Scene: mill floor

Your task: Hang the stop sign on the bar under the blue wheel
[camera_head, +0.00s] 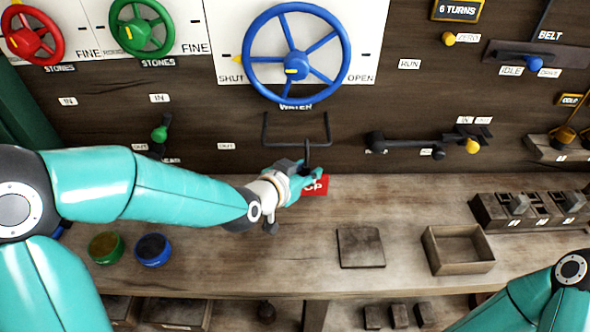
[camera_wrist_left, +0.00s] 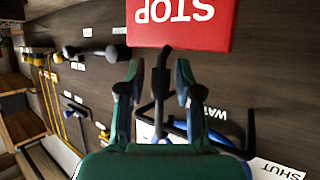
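The red stop sign (camera_head: 317,186) is at the wall end of the bench, partly hidden by my left gripper (camera_head: 303,172). In the left wrist view the sign (camera_wrist_left: 185,22) is just beyond the fingertips, its lettering upside down. Its dark hook stem (camera_wrist_left: 160,78) stands between the fingers of my left gripper (camera_wrist_left: 160,82), with a gap seen on both sides. The black bar (camera_head: 281,146) sticks out under the blue wheel (camera_head: 256,70). The stem's top overlaps the bar in the head view; I cannot tell whether it rests on it. My right gripper is out of view.
A dark lever (camera_head: 405,143) is on the wall right of the bar. On the bench are a flat dark plate (camera_head: 360,262), an open wooden box (camera_head: 429,251), and green (camera_head: 106,248) and blue (camera_head: 152,250) round containers.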

